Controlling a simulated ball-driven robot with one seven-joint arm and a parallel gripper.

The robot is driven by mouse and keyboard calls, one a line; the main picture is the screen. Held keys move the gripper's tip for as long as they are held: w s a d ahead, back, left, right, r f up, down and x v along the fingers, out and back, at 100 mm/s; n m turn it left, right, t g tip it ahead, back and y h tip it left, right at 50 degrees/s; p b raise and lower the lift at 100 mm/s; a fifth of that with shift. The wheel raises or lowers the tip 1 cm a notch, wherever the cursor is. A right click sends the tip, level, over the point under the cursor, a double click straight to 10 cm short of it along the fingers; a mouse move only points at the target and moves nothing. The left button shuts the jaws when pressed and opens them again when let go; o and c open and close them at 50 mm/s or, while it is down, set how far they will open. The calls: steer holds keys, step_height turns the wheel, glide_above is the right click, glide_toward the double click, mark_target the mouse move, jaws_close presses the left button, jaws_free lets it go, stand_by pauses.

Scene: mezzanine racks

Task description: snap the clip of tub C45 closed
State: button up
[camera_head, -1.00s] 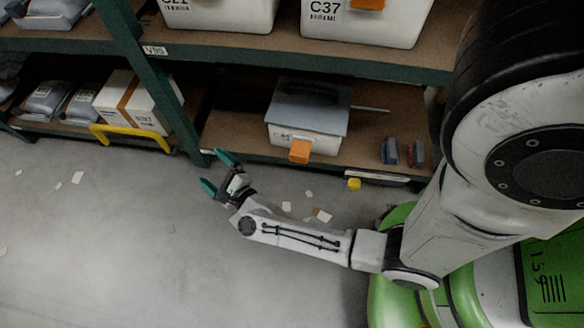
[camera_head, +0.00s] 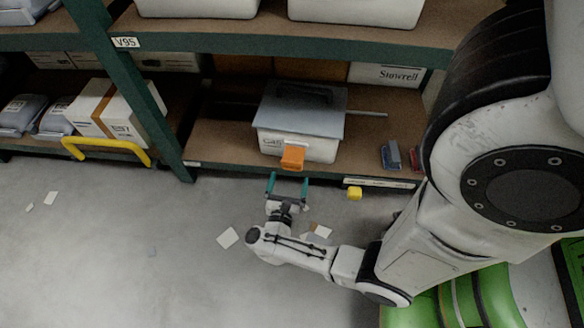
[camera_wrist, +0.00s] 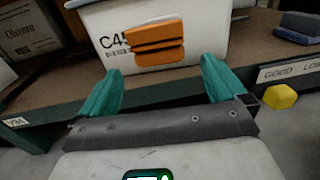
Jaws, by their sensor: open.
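Tub C45 (camera_head: 315,147) is a white tub with a grey lid (camera_head: 302,108) on the lower shelf. Its orange clip (camera_head: 292,157) is on the front face and hangs at the front edge of the shelf. In the wrist view the tub (camera_wrist: 212,35) shows its C45 label, with the clip (camera_wrist: 158,43) right of the label; I cannot tell whether the clip is latched. My gripper (camera_head: 288,180) is open and empty, its teal fingers pointing at the tub. It is just short of the clip and a little below it, the clip lying between the fingertips in the wrist view (camera_wrist: 160,75).
Blue (camera_head: 391,155) and red (camera_head: 417,158) items stand right of the tub on the shelf. A yellow block (camera_head: 354,193) is near the shelf's front edge. Green upright (camera_head: 135,90) and upper shelf (camera_head: 270,46) bound the bay. Paper scraps lie on the floor.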

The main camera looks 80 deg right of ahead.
mark_target(291, 170)
steer(key=d+b, duration=0.1)
steer(key=d, duration=0.5)
